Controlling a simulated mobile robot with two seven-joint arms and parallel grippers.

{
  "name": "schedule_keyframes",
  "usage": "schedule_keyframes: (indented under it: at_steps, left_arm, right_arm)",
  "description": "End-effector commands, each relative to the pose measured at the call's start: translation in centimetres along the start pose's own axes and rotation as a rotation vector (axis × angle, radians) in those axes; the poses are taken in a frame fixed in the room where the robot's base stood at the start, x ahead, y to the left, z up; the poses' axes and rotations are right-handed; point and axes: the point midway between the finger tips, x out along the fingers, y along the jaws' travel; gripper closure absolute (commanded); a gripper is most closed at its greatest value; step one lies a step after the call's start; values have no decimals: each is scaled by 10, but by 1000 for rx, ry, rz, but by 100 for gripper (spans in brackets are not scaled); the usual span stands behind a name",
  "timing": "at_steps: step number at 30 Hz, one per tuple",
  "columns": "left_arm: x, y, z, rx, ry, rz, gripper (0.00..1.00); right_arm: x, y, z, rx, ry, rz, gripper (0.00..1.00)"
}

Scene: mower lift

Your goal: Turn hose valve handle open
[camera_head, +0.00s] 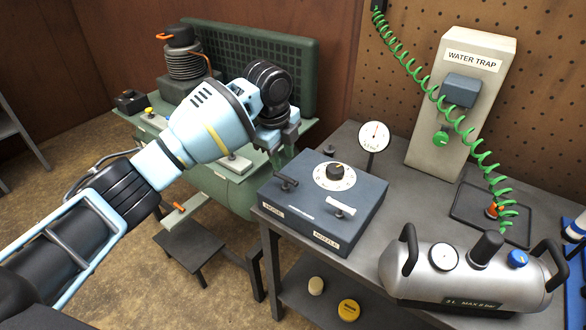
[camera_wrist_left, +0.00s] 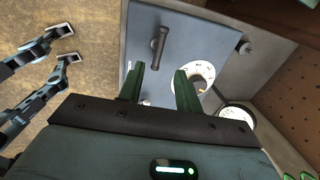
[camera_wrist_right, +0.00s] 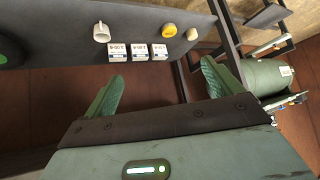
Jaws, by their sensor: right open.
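The grey-blue valve box (camera_head: 318,226) stands on the bench. The dark handle (camera_head: 285,181) is on its left top, by a front label too small to read surely, perhaps HOSE. A pale handle (camera_head: 341,206) is by the NOZZLE label. A white dial (camera_head: 334,176) with a dark knob lies between and behind them. My left gripper (camera_head: 280,157) is above the box's back left corner. In the left wrist view its fingers (camera_wrist_left: 160,90) are apart and empty, and the dark handle (camera_wrist_left: 158,50) lies beyond them, untouched. My right gripper (camera_wrist_right: 162,78) is open and empty, outside the head view.
A gauge (camera_head: 374,137) stands behind the box. A steel tank (camera_head: 468,275) is at the front right. The WATER TRAP post (camera_head: 462,105) and green coiled hose (camera_head: 440,105) are at the back. In the right wrist view a cup (camera_wrist_right: 101,32) and small boxes show near my right gripper.

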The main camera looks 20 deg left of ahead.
Motion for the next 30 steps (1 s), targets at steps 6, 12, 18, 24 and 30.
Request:
schedule_keyframes:
  at_steps: [6,12,18,24,30]
  left_arm:
    - [3,0,0,2,-1,4,66]
    - [27,1,0,2,-1,6,66]
    - [57,2,0,1,-1,6,66]
    - [75,1,0,0,-1,4,66]
    - [78,0,0,1,-1,1,66]
  right_arm:
    - [-5,-2,13,2,-26,-2,9]
    - [-6,-2,24,2,-48,-4,9]
    - [-4,-2,25,3,-49,-4,9]
    - [-2,-2,24,4,-45,-5,9]
    - [-2,-4,21,9,-40,-4,9]
